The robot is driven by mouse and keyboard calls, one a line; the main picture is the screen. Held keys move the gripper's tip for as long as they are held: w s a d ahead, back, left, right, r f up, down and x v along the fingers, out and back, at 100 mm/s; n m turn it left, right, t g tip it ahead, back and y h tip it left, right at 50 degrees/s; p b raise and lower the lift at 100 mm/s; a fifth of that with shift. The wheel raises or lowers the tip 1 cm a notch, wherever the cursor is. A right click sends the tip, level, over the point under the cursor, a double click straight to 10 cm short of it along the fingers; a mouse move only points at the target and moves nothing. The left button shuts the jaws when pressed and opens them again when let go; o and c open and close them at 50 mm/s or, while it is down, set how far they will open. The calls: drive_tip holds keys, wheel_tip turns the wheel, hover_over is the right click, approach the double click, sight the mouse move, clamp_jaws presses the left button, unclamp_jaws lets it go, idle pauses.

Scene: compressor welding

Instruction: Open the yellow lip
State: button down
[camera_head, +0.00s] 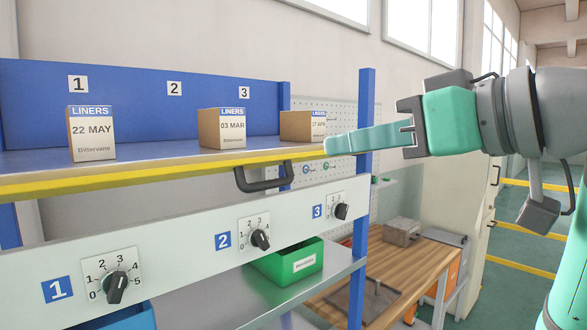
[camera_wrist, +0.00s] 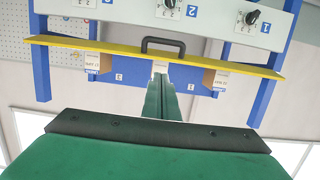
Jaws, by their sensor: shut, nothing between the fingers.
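The yellow lip (camera_head: 150,176) runs along the front edge of the upper shelf, with a black handle (camera_head: 262,180) hanging from it near its right end. In the wrist view, which is upside down, the yellow lip (camera_wrist: 105,44) spans the picture and the handle (camera_wrist: 163,43) shows near the middle. My gripper (camera_head: 327,146) is shut and empty, its green fingers pointing left, above and to the right of the handle. In the wrist view my gripper (camera_wrist: 161,76) points toward the lip and handle. I see no contact with either.
Three LINERS boxes stand on the shelf: left (camera_head: 91,134), middle (camera_head: 222,129) and right (camera_head: 302,126), the right one close to my fingertips in the picture. A blue post (camera_head: 367,90) stands behind my fingers. Below are numbered dials (camera_head: 260,239) and a green bin (camera_head: 290,264).

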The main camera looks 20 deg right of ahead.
approach(272, 180)
drive_tip(key=w+r, duration=0.1)
drive_tip(key=w+a+r, duration=0.1)
drive_tip(key=w, duration=0.2)
drive_tip(key=shift+a+r, duration=0.3)
drive_tip(key=shift+r, duration=0.1)
drive_tip(key=shift+w+a+f, duration=0.15)
drive_tip(key=shift+w+f, duration=0.25)
drive_tip(key=shift+f, duration=0.4)
drive_tip(key=shift+w+a+f, duration=0.15)
drive_tip(key=shift+w+f, duration=0.25)
drive_tip(key=shift+f, duration=0.4)
drive_tip(key=shift+f, duration=0.1)
drive_tip(key=shift+f+t, duration=0.65)
drive_tip(key=shift+t, duration=0.15)
